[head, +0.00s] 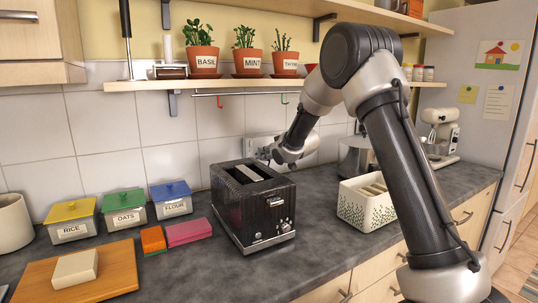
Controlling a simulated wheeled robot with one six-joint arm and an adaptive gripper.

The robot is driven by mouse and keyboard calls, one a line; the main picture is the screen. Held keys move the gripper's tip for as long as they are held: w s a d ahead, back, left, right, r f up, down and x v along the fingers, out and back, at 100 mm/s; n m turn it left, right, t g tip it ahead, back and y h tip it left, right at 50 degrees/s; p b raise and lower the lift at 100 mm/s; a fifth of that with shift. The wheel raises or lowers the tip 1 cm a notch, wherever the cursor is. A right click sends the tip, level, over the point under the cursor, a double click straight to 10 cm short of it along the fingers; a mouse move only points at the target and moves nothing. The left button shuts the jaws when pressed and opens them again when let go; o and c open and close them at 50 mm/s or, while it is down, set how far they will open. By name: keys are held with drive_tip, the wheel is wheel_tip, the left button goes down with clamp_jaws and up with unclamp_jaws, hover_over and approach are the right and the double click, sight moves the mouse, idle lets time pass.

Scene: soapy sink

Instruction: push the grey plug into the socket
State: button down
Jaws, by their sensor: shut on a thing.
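A pale socket plate (252,144) is on the tiled wall, just behind the black toaster (252,205). My gripper (270,158) is close to the wall at the right end of the plate, above the toaster's back right corner. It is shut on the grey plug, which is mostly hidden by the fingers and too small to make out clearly. Part of the socket is hidden by my gripper and wrist. I cannot tell whether the plug touches the socket or is inside it.
A white patterned bin (365,211) and a grey pot (355,160) stand right of the toaster. Labelled tins (123,212), sponges (188,232) and a board (110,275) lie left. A shelf with herb pots (202,60) hangs above. The counter before the toaster is clear.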

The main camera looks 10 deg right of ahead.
drive_tip(key=shift+w+a, duration=0.25)
drive_tip(key=shift+w, duration=0.55)
drive_tip(key=shift+w+a, duration=0.25)
drive_tip(key=shift+w, duration=0.5)
drive_tip(key=c, duration=1.2)
unclamp_jaws()
drive_tip(key=shift+o, duration=0.2)
drive_tip(key=v, duration=1.2)
drive_tip(key=shift+r, duration=0.1)
